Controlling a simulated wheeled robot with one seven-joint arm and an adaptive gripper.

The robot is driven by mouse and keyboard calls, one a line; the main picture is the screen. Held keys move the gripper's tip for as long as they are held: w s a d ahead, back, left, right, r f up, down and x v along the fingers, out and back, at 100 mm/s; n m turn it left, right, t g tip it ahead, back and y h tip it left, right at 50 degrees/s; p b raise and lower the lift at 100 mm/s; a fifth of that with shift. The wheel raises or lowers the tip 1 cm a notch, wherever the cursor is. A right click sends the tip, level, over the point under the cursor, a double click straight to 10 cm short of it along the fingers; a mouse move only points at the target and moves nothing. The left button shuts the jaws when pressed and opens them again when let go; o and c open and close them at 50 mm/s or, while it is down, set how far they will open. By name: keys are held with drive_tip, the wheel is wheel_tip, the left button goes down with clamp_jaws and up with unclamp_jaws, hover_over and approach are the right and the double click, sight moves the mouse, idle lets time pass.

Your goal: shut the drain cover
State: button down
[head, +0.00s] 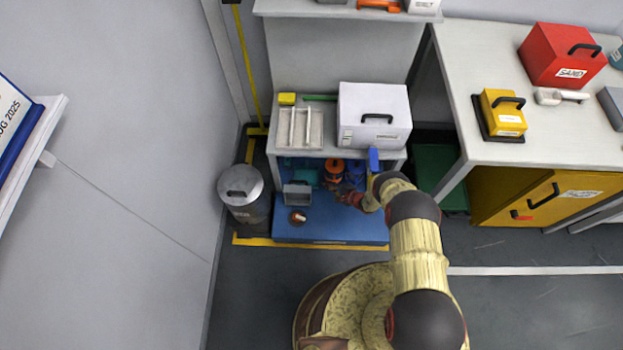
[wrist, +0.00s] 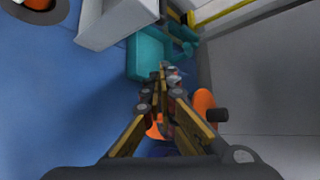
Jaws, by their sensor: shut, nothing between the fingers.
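I cannot tell for sure which part is the drain cover. A teal block with a small teal fitting (wrist: 150,52) sits just beyond my gripper in the wrist view; teal also shows under the bench in the head view (head: 306,176). My gripper (wrist: 163,78) is shut and empty, its fingertips together low over the blue platform (head: 330,232). In the head view my gripper (head: 347,197) is small beside an orange and dark object (head: 334,168). Orange also shows behind the fingers in the wrist view (wrist: 204,102). The fingers partly hide what lies below them.
A grey open box (head: 297,195) and a small round orange-centred item (head: 297,217) stand on the platform. A metal bin (head: 242,190) is at left. The bench above carries a white case (head: 374,118). A blue object (head: 374,160) hangs near my wrist.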

drive_tip(key=b+x, duration=0.5)
drive_tip(key=x, duration=0.4)
drive_tip(key=shift+w+a+f, duration=0.1)
drive_tip(key=shift+a+f, duration=0.05)
drive_tip(key=shift+f, duration=0.05)
drive_tip(key=shift+w+a, duration=0.2)
drive_tip(key=shift+a, duration=0.05)
drive_tip(key=shift+s+r, duration=0.5)
drive_tip(key=shift+r, duration=0.15)
drive_tip(key=shift+s+a+r, duration=0.15)
drive_tip(key=shift+s+r, duration=0.2)
drive_tip(key=shift+s, duration=0.15)
drive_tip(key=shift+s+a+r, duration=0.15)
drive_tip(key=shift+s+r, duration=0.25)
drive_tip(key=shift+s, duration=0.05)
drive_tip(key=shift+s+r, duration=0.1)
